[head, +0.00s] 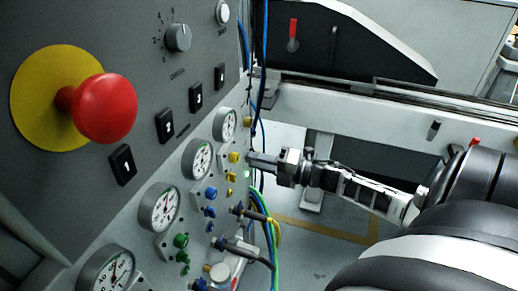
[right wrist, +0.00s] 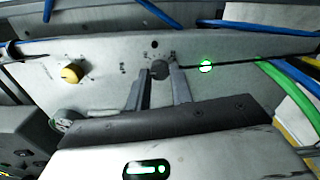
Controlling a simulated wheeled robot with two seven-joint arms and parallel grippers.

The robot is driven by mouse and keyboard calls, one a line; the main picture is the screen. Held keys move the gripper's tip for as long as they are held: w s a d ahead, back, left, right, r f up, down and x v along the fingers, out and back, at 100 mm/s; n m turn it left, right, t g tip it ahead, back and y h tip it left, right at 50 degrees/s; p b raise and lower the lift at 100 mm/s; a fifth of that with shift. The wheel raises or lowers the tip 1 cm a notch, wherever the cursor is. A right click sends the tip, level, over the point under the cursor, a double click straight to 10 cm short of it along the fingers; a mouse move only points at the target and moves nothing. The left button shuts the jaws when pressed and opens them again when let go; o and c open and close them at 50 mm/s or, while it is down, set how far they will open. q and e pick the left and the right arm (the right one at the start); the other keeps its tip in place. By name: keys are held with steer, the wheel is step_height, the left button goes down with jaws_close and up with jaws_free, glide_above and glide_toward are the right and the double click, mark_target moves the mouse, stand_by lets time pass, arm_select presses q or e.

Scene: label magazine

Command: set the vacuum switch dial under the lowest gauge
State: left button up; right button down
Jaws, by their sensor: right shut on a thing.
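The vacuum switch dial is a small dark round knob (right wrist: 160,69) on the pale panel in the right wrist view, with small marks around it. My right gripper (right wrist: 161,80) has its two fingers on either side of this knob and is shut on it. In the head view my right gripper (head: 249,160) reaches the panel from the right, and its tip hides the knob. Several round white gauges run diagonally down the panel; the one lowest in the picture (head: 108,272) is partly cut off. My left gripper is not in view.
A green lit lamp (right wrist: 205,66) is right of the knob and a yellow knob (right wrist: 72,73) is to its left. A red mushroom button (head: 105,108) stands out from the panel. Blue, green and yellow hoses (head: 268,232) hang below my right gripper.

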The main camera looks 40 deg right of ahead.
steer(key=shift+f, duration=0.1)
steer(key=c, duration=1.2)
jaws_free()
steer(key=shift+c, duration=0.2)
steer(key=shift+s, duration=0.15)
steer(key=v, duration=1.5)
steer(key=shift+s+d, duration=0.3)
steer(key=shift+s, duration=0.05)
